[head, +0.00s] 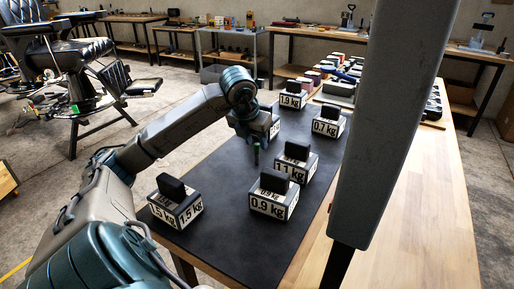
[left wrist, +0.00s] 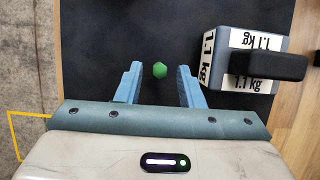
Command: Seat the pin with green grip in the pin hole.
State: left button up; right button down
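A small green knob (left wrist: 160,70), which looks like the green grip of the pin, shows in the left wrist view against the dark mat. It is between the two blue fingers of my left gripper (left wrist: 158,84), with a clear gap on each side. The gripper is open and empty. In the head view my left gripper (head: 256,152) points down over the mat, among the labelled weights, and I cannot make out the green grip there. No pin hole can be made out in either view. My right gripper is not in view.
A 1.1 kg weight (left wrist: 256,66) stands close right of the fingers; it also shows in the head view (head: 296,164). Around are the 0.9 kg (head: 273,200), 1.5 kg (head: 176,212), 0.7 kg (head: 327,126) and 1.9 kg (head: 292,100) weights. The dark mat (head: 235,225) is bare in front.

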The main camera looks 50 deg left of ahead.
pick_arm(q)
grip_shut()
jog(key=shift+r, duration=0.15)
